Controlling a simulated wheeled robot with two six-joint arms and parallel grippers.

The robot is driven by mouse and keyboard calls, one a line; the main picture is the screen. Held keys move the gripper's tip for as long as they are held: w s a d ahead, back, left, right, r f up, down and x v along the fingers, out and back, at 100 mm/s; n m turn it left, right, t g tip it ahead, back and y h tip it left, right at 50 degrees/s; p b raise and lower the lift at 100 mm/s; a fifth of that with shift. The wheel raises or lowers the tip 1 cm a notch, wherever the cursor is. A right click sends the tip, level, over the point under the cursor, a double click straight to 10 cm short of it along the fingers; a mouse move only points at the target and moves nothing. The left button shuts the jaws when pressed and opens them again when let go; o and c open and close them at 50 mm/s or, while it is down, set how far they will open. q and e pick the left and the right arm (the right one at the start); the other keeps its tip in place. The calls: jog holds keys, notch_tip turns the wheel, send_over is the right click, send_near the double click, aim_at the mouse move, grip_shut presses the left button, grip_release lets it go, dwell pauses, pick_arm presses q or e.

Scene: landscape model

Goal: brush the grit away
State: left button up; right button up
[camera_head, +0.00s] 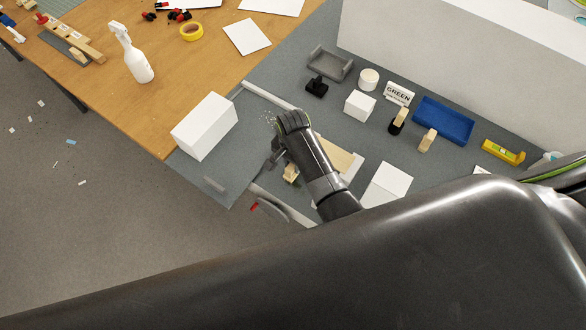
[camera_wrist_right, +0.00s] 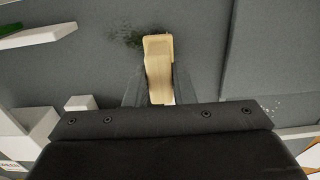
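My right gripper (camera_head: 283,163) is over the grey work surface, partly hidden by its own arm. In the right wrist view its fingers (camera_wrist_right: 159,88) are closed on both sides of a pale wooden brush (camera_wrist_right: 158,55). A dark, bristly patch shows at the brush's far end, against the grey surface; I cannot tell whether it touches. The wooden piece at the gripper in the head view (camera_head: 291,173) appears to be the same brush. Fine pale grit (camera_head: 270,116) lies just beyond my right wrist; pale specks also show at right in the wrist view (camera_wrist_right: 268,106). My left gripper is out of view.
A white block (camera_head: 204,126) stands left of the right gripper. A grey tray (camera_head: 330,63), white cube (camera_head: 360,105), GREEN sign (camera_head: 399,93) and blue tray (camera_head: 443,121) stand to the right. A spray bottle (camera_head: 132,55) stands on the wooden table. A long white box bounds the back.

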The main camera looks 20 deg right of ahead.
grip_shut()
notch_tip(320, 180, up, 2)
jog(key=p, duration=0.3)
jog(key=shift+r, duration=2)
jog(key=shift+s, duration=0.1)
